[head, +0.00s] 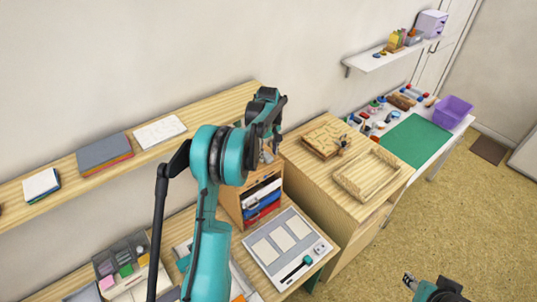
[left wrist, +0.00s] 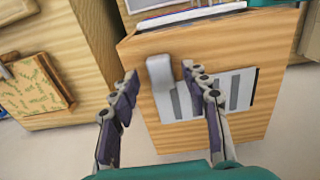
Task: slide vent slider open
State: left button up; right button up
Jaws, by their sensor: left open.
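The vent slider (left wrist: 160,75) is a light grey upright tab on the side panel of a wooden cabinet in the left wrist view. The vent plate (left wrist: 244,90) is pale with dark upright slots, and the tab stands at its left end. My left gripper (left wrist: 160,85) is open, with one finger on each side of the tab; I cannot tell whether either finger touches it. In the head view my left gripper (head: 268,153) is partly hidden by its own arm, and the vent is hidden. My right gripper (head: 432,288) is low at the right, away from the cabinet.
The cabinet (head: 230,200) holds red and blue trays on a wooden desk, below a wall shelf (head: 215,112). A grey panel (head: 255,262) lies in front of it. To the right, a wooden unit (head: 345,205) carries an empty tray (head: 367,176). Open floor lies at the right.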

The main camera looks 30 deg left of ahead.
pick_arm(q)
jog(key=shift+f, duration=0.55)
jog(key=shift+c, duration=0.4)
